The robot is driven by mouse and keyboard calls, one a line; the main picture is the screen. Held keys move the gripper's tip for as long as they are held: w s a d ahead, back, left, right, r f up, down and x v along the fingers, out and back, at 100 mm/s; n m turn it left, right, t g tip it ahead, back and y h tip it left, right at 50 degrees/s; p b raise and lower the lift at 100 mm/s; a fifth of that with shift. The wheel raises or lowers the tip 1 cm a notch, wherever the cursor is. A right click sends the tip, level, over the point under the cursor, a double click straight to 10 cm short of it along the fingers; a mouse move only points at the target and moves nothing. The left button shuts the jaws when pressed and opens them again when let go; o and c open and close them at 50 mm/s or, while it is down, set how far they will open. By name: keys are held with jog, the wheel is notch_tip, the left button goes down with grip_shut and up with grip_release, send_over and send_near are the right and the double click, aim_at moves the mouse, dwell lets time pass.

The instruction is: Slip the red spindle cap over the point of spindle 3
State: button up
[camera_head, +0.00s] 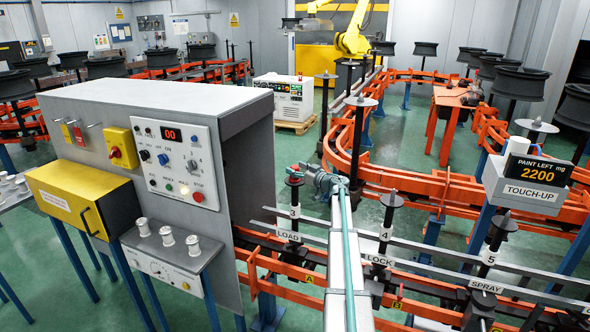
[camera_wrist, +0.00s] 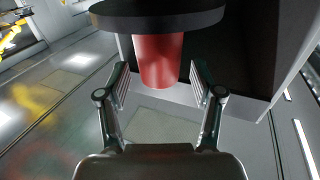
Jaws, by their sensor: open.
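The red spindle cap (camera_wrist: 158,62) shows in the wrist view as a red cylinder against a dark round disc (camera_wrist: 165,20). In the head view the cap is a small red spot (camera_head: 293,169) at the top of spindle 3 (camera_head: 294,207), above its dark disc. The spindle's point is not visible; the cap seems to cover it. My gripper (camera_wrist: 159,84) is open, one finger on each side of the cap's free end, with a gap at both. In the head view my gripper (camera_head: 309,174) is just right of the spindle's top.
A grey control console (camera_head: 180,95) stands close on the left, with white knob-like pieces (camera_head: 166,236) on its shelf. Spindle 4 (camera_head: 387,225) and spindle 5 (camera_head: 494,240) stand to the right along the orange conveyor (camera_head: 400,190). Grey rails run beside the spindles.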

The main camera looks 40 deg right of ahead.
jog(key=s+d, duration=0.1)
jog(key=s, duration=1)
jog(key=shift+d, duration=0.25)
